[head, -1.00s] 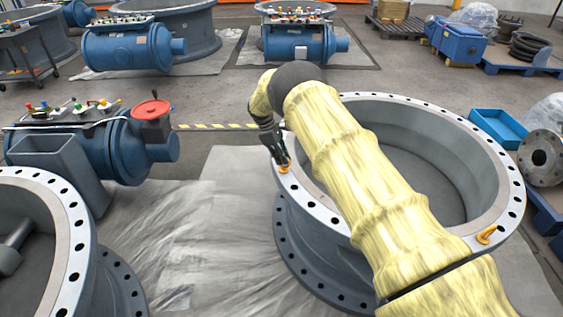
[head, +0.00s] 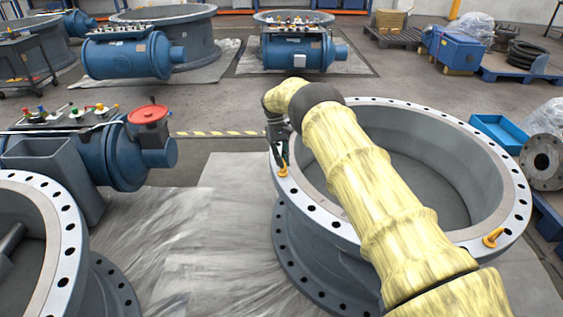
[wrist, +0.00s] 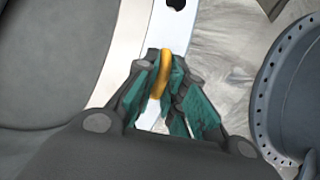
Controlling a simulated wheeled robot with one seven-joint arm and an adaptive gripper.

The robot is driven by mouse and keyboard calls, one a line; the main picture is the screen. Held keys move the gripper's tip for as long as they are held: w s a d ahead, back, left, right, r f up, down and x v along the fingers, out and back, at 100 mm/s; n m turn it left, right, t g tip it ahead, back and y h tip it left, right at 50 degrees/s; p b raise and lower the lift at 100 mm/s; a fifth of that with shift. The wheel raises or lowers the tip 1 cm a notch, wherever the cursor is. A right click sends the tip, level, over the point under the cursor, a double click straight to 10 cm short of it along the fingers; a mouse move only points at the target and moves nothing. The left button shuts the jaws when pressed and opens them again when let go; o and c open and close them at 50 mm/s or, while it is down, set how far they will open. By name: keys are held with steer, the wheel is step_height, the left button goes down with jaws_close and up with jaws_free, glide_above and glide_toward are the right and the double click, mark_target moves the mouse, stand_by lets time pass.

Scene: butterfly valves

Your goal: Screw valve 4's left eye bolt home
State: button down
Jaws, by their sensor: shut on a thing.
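The large grey valve body (head: 300,212) stands at the right in the head view, with a ring of bolt holes in its top flange. A yellow-orange eye bolt (head: 283,171) stands at the flange's left side. My gripper (head: 281,160) comes down on it from above. In the wrist view my gripper (wrist: 161,88) has its green-padded fingers on both sides of the orange eye bolt (wrist: 163,62), shut on its ring. The bolt's shank and its seat in the hole are hidden. A second eye bolt (head: 493,237) is at the flange's right front, apart from my gripper.
Another flanged body (head: 65,215) stands at the lower left. A blue actuator with a red handwheel (head: 149,113) lies behind it. A blue tray (head: 498,133) and a round grey flange (head: 541,160) are at the right. Sheeted floor lies between the two bodies.

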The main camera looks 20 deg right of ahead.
steer(key=shift+d+m, duration=0.1)
steer(key=shift+m, duration=0.4)
steer(key=c, duration=1.5)
jaws_free()
steer(key=v, duration=0.7)
steer(key=shift+r, duration=0.25)
steer(key=shift+w+d, duration=0.15)
